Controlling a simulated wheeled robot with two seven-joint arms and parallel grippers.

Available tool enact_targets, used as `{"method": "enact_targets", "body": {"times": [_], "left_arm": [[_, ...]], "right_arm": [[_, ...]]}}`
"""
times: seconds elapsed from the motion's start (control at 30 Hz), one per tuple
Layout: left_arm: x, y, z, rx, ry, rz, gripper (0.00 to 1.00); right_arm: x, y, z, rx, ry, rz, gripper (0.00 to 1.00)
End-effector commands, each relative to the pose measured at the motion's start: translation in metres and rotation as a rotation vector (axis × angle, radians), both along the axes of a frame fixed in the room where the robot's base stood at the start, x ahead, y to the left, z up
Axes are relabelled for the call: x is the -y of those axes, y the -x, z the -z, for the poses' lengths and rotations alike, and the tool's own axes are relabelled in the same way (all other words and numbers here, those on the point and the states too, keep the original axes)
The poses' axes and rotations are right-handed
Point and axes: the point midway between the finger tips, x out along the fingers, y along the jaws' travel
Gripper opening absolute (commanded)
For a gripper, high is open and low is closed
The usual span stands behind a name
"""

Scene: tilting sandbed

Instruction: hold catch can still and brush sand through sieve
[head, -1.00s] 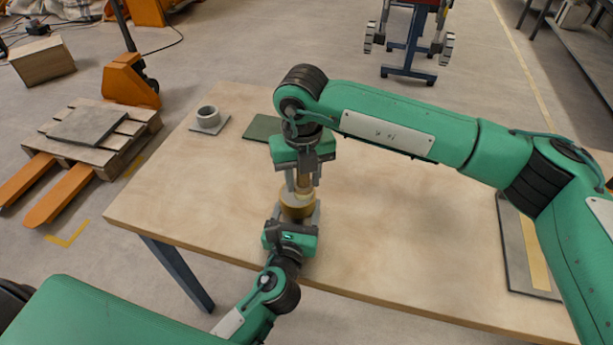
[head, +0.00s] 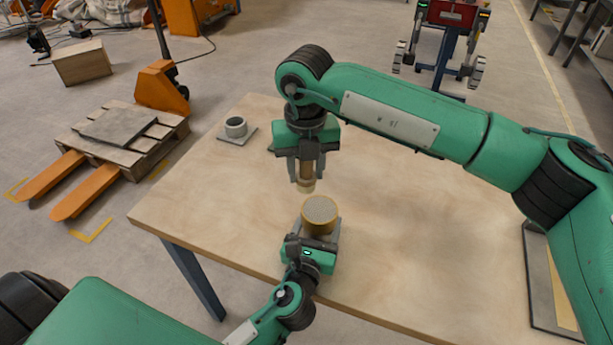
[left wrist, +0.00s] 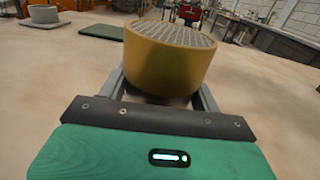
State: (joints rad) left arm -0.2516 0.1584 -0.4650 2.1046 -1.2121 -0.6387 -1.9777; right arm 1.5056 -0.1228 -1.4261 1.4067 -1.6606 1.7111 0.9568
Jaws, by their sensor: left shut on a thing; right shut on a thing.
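A gold round sieve (head: 319,231) with a grey mesh top stands upright near the table's front edge. It also shows large in the left wrist view (left wrist: 168,60). The catch can beneath it is mostly hidden, so I cannot tell the two apart clearly. My left gripper (head: 318,238) is shut around the lower part of this stack, one finger on each side. My right gripper (head: 307,172) points down above and slightly left of the sieve. It is shut on a brush (head: 306,187) with a brown handle and pale tip. The brush tip is apart from the mesh.
A grey ring-shaped cup (head: 236,127) stands on a small square plate at the table's back left. A green mat (left wrist: 102,32) lies behind the sieve. A flat grey panel with a tan strip (head: 566,300) is at the right. The table's middle right is clear.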

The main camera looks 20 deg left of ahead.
Motion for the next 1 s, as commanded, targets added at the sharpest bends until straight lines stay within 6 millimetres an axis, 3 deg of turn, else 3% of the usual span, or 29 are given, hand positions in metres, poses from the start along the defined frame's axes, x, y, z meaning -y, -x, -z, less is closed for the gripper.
{"method": "enact_targets", "body": {"times": [0.3,0.83,0.87,0.97,1.0], "left_arm": [[0.000,0.000,-0.001,0.001,0.000,0.000,0.33],[0.000,0.000,-0.001,0.001,0.000,0.000,0.33],[0.000,0.000,-0.001,0.001,0.000,0.000,0.70],[0.000,0.000,-0.001,0.001,0.000,0.000,0.89],[0.000,0.000,-0.001,0.001,0.000,0.000,0.89]], "right_arm": [[0.000,0.000,-0.026,0.001,-0.001,0.000,0.06],[0.000,0.000,-0.028,-0.001,-0.001,0.000,0.06],[0.000,0.000,-0.028,-0.001,-0.001,0.000,0.06],[0.000,0.000,-0.028,-0.001,-0.001,0.000,0.06],[0.000,0.000,-0.028,-0.001,-0.001,0.000,0.06]]}}
